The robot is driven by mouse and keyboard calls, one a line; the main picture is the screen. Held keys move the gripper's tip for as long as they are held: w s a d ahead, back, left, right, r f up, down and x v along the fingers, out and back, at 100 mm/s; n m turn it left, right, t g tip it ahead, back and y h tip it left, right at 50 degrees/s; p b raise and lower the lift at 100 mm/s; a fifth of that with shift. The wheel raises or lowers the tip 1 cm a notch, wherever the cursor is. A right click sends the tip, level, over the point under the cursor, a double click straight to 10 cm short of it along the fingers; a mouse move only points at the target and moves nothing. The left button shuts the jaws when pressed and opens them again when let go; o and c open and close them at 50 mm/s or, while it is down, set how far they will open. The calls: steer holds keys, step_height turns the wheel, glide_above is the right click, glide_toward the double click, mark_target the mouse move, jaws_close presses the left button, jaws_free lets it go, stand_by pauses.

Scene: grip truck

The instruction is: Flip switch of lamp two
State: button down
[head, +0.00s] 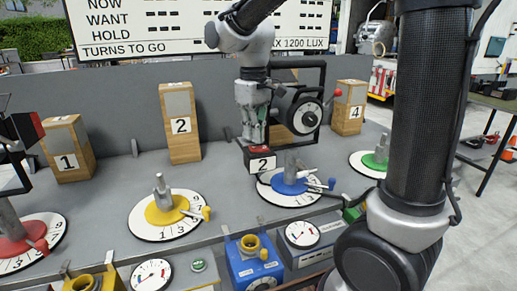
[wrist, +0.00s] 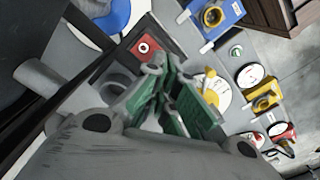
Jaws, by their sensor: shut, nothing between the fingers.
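The switch box of lamp two (head: 262,160) is a small black box with a red top and a white "2" label, standing at the back of the grey bench. Its red top with a round button or toggle shows in the wrist view (wrist: 143,48). Lamp two (head: 304,116) seems to be the black framed unit with a round dial and red knob behind it, partly covered by my arm. My gripper (head: 254,138) points down just behind and above the box, shut and empty. In the wrist view my gripper (wrist: 163,100) shows green pads close together. Whether it touches the box is unclear.
Wooden blocks marked 1 (head: 68,148), 2 (head: 181,125) and 4 (head: 350,107) stand along the back. Dials with yellow (head: 166,210), blue (head: 290,182) and green (head: 375,161) hubs lie on the bench. A blue box (head: 254,262) and gauges line the front.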

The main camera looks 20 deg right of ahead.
mark_target(254, 147)
steer(key=shift+f, duration=1.2)
stand_by(0.7)
steer(key=shift+r, duration=3.55)
